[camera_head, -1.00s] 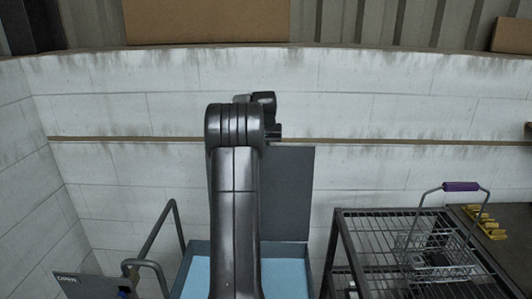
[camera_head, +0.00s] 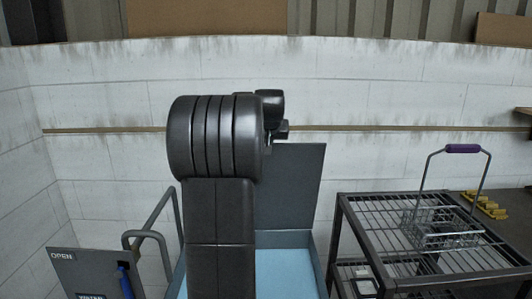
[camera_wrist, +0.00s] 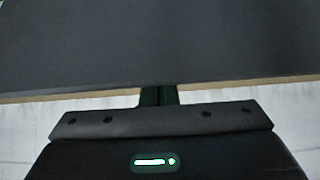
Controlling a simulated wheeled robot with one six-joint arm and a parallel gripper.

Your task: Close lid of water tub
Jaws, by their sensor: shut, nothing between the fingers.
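The water tub (camera_head: 313,262) is a blue-grey box with light blue water inside, partly hidden behind my arm. Its grey lid (camera_head: 300,190) stands raised, nearly upright, at the back of the tub. In the wrist view the lid (camera_wrist: 160,45) is a wide dark panel filling the top, with its edge running across the picture. My gripper (camera_wrist: 158,96) is shut and empty, its dark fingers reaching to that edge. I cannot tell whether they touch the lid. In the head view my arm hides the fingertips.
A dark metal rack (camera_head: 350,215) with a wire basket (camera_head: 440,225) with a purple handle stands right of the tub. A grey rail (camera_head: 150,235) and a panel marked OPEN (camera_head: 85,270) with a blue lever stand left. A pale block wall is behind.

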